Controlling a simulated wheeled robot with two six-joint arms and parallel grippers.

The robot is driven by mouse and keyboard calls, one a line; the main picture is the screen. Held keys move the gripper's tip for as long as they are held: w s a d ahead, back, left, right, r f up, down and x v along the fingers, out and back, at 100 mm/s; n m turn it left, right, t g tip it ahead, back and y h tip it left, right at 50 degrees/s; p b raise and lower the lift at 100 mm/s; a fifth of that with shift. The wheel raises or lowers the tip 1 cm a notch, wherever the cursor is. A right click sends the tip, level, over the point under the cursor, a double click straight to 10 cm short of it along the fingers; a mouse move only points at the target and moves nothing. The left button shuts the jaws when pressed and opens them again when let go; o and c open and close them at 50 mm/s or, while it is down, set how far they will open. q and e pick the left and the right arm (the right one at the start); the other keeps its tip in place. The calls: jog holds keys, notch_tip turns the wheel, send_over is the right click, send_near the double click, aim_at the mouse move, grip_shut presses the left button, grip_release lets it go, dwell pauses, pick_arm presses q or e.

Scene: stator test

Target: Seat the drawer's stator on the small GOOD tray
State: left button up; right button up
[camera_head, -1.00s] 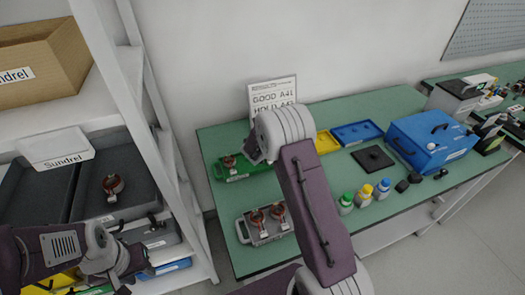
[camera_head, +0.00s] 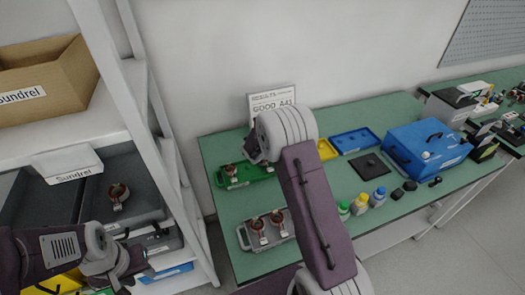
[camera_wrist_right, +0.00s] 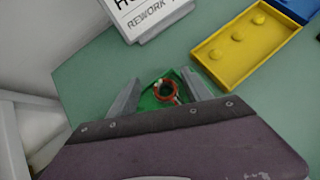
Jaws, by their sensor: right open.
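A copper-coloured stator (camera_head: 118,194) lies in the grey open drawer (camera_head: 149,196) of the shelf at left. My left gripper (camera_head: 136,268) is in front of and below that drawer, apart from the stator; its jaws are too small to read.
A grey tray (camera_head: 245,238) with two stators stands at the bench's front left. Yellow (camera_head: 327,151) and blue (camera_head: 367,134) trays, a sign (camera_head: 272,98), a blue case (camera_head: 425,145) and several bottles share the bench. A cardboard box (camera_head: 60,75) sits on the shelf above.

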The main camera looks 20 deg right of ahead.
jog(key=o, duration=0.6)
jog(key=shift+c, duration=0.2)
jog(key=v, duration=0.9)
